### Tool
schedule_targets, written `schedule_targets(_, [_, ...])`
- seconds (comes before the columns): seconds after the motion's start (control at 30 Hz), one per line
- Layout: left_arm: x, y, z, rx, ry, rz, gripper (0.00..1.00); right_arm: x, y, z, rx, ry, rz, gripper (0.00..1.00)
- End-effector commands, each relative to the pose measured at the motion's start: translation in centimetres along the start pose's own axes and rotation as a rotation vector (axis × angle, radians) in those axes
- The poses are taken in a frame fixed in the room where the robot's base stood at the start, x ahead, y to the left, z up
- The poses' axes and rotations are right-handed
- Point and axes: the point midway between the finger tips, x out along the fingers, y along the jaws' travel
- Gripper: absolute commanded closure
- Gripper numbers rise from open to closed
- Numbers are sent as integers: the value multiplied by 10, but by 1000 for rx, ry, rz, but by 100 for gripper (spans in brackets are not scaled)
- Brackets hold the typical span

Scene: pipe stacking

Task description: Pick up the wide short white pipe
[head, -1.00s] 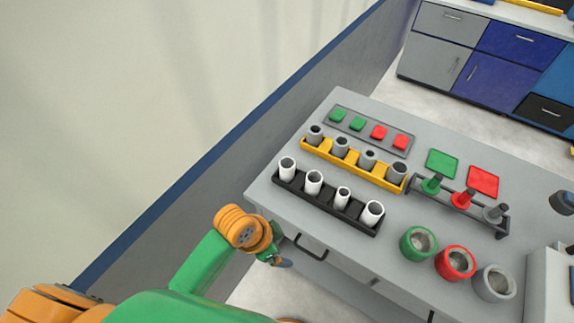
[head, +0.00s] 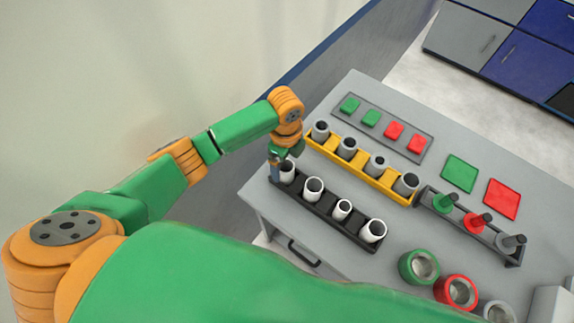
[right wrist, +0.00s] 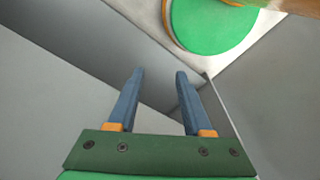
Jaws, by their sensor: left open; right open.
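Several white pipes stand upright in a black rack (head: 327,214) at the table's front left. The rightmost white pipe (head: 373,231) looks wide. The third pipe (head: 342,210) is narrow. The leftmost pipe (head: 287,172) and the second pipe (head: 313,189) also look fairly wide; which is the wide short one is hard to tell by height. My left gripper (head: 275,168) points down at the rack's left end, right beside the leftmost pipe; whether it touches is unclear. It is open. My right gripper (right wrist: 159,74) is open and empty in the right wrist view.
A yellow rack (head: 330,152) with grey pipes stands behind the black one. Green (head: 418,266) and red (head: 456,292) ring-shaped holders and a rack of pegs (head: 470,228) are to the right. Flat green (head: 460,173) and red (head: 502,199) squares lie behind.

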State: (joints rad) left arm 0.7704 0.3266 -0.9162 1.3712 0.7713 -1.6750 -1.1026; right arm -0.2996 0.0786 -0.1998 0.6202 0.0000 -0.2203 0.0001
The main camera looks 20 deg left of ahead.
Motion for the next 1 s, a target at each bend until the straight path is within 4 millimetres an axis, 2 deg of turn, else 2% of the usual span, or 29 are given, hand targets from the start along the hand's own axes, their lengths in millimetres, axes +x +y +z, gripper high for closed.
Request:
schedule_targets(0.03, [7,0,2,-3,-2,4,7,-5,-1,3,0,-7,-1,50])
schedule_targets(0.13, [25,0,1,-1,0,2,7,-2,-1,6,0,-13,-2,50])
schedule_targets(0.37, [30,-1,2,0,-1,-3,7,-2,0,1,0,-2,0,50])
schedule_targets(0.47, [29,-1,2,0,-1,-3,29,-2,0,-1,0,2,0,50])
schedule_targets(0.7, [29,-1,2,-1,-1,-3,94,-2,0,-1,0,1,0,50])
schedule_targets(0.73, [29,-1,2,-1,-1,-3,97,-2,0,-1,-1,1,0,50])
schedule_targets(1.0, [23,-1,2,-1,-1,-3,97,-8,1,-1,-1,0,1,50])
